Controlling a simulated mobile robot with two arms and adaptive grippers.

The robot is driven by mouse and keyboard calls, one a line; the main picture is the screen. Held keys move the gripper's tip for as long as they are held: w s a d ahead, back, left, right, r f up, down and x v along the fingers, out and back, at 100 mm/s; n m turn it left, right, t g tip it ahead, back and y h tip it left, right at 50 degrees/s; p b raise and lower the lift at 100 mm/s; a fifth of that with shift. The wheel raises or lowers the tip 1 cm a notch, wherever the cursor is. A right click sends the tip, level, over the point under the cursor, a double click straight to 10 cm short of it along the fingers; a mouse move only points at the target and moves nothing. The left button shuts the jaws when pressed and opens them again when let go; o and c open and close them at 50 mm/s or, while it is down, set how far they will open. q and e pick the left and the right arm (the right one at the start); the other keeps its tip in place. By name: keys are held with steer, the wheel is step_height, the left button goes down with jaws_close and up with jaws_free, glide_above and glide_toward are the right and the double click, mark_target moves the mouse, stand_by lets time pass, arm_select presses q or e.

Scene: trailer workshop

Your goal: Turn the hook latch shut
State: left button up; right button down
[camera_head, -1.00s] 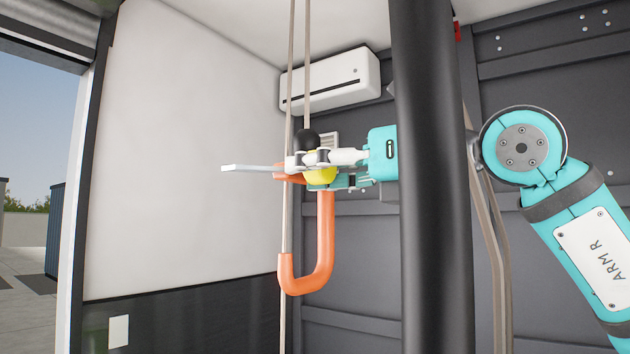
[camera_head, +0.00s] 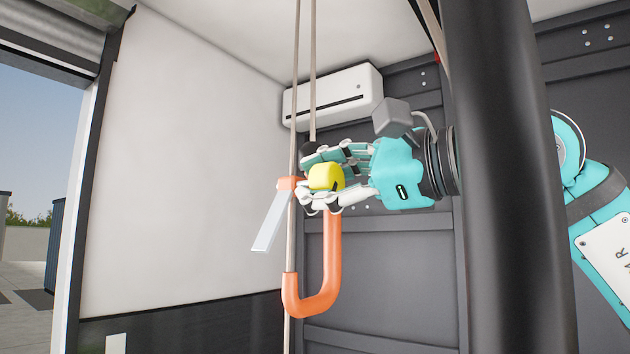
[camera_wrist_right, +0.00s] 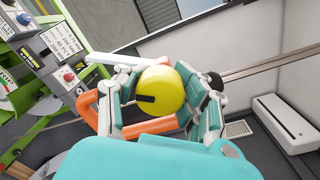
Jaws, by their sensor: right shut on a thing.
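An orange hook (camera_head: 331,265) hangs upright, with a yellow round knob (camera_head: 326,178) at its top. A flat pale latch bar (camera_head: 271,222) slants down and left from the hook's top; its lower end appears left of and above the hook's upturned tip, apart from it. My right gripper (camera_head: 309,178) comes in from the right and is shut on the yellow knob, fingers above and below it. The right wrist view shows the knob (camera_wrist_right: 165,92) between the fingers, with the latch bar (camera_wrist_right: 112,60) and the orange hook (camera_wrist_right: 86,106) beyond. My left gripper is not in view.
Two thin ropes (camera_head: 296,70) run up by the hook. A white wall unit (camera_head: 335,95) hangs behind. The white wall (camera_head: 190,160) on the left stands well clear. In the wrist view, a machine with green framing (camera_wrist_right: 40,65) stands at the left.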

steer(key=shift+a+n, duration=0.2)
steer(key=shift+n, duration=0.7)
steer(key=shift+w+a+f+n+p, duration=0.1)
steer(key=shift+n+p, duration=0.1)
steer(key=shift+n, duration=0.75)
steer(key=shift+f+n+p, duration=0.1)
steer(key=shift+n+p, duration=0.05)
steer(key=shift+n, duration=0.8)
steer(key=c, duration=1.6)
jaws_free()
steer(key=shift+o, duration=1.3)
steer(key=shift+d, duration=0.2)
steer(key=o, duration=0.4)
steer(key=shift+s+d+r, duration=0.2)
steer(key=shift+s+d, duration=0.2)
steer(key=shift+d, duration=0.1)
steer(key=shift+o, duration=0.9)
steer(key=shift+s+d, duration=0.1)
steer(key=shift+d, duration=0.2)
steer(key=shift+a, duration=0.3)
steer(key=v, duration=1.2)
steer(key=shift+d, duration=0.15)
